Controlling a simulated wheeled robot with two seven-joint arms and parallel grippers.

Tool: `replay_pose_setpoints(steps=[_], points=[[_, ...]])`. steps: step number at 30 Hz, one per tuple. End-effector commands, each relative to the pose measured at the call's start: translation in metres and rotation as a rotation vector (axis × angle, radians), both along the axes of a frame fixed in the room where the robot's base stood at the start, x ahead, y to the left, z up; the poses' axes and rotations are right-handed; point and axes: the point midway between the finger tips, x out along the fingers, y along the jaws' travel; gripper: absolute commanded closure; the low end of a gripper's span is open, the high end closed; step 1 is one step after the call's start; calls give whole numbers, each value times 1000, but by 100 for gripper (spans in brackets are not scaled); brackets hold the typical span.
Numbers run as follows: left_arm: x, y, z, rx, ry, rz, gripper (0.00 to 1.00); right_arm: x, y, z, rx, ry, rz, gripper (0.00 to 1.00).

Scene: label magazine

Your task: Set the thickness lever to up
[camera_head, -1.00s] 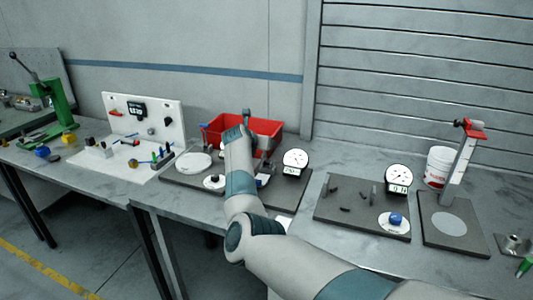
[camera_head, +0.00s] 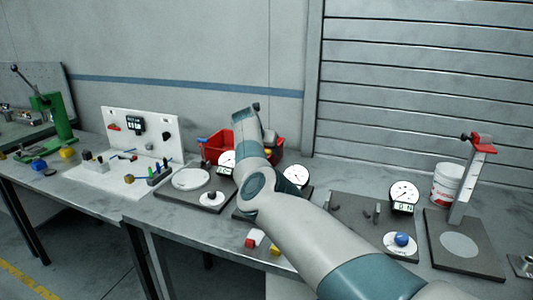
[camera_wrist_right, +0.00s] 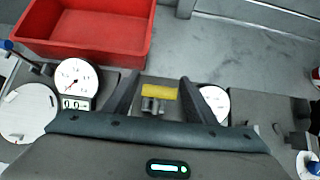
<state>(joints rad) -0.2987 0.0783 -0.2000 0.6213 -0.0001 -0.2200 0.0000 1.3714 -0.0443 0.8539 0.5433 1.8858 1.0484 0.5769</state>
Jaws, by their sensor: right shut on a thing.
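A yellow-topped piece with grey metal parts below it (camera_wrist_right: 155,91) sits between the fingers of my right gripper (camera_wrist_right: 161,82) in the right wrist view. I cannot tell for sure whether it is the thickness lever, nor which way it points. The fingers are closed around it. In the head view my right forearm and wrist (camera_head: 250,145) reach over the boards in front of the red bin, and they hide the fingertips and the piece. My left gripper is not in view.
The red bin (camera_wrist_right: 85,30) stands beyond the gripper. Round dial gauges flank it, one on the left (camera_wrist_right: 75,78) and one on the right (camera_wrist_right: 214,101). A bench stand with a red top (camera_head: 478,145) and a white bucket (camera_head: 446,184) stand farther right.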

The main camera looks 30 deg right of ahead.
Motion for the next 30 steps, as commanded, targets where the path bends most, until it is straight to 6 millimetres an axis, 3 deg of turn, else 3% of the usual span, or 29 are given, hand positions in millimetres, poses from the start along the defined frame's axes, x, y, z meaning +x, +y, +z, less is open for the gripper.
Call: replay_pose_setpoints(steps=[11,12,14,30], points=[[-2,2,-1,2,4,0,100,0,-2,-1,-2,-1,-1,90],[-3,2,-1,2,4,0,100,0,-2,-1,-2,-1,-1,42],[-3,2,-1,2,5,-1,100,0,-2,-1,-2,0,-1,30],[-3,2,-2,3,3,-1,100,-2,3,3,-2,-1,0,30]])
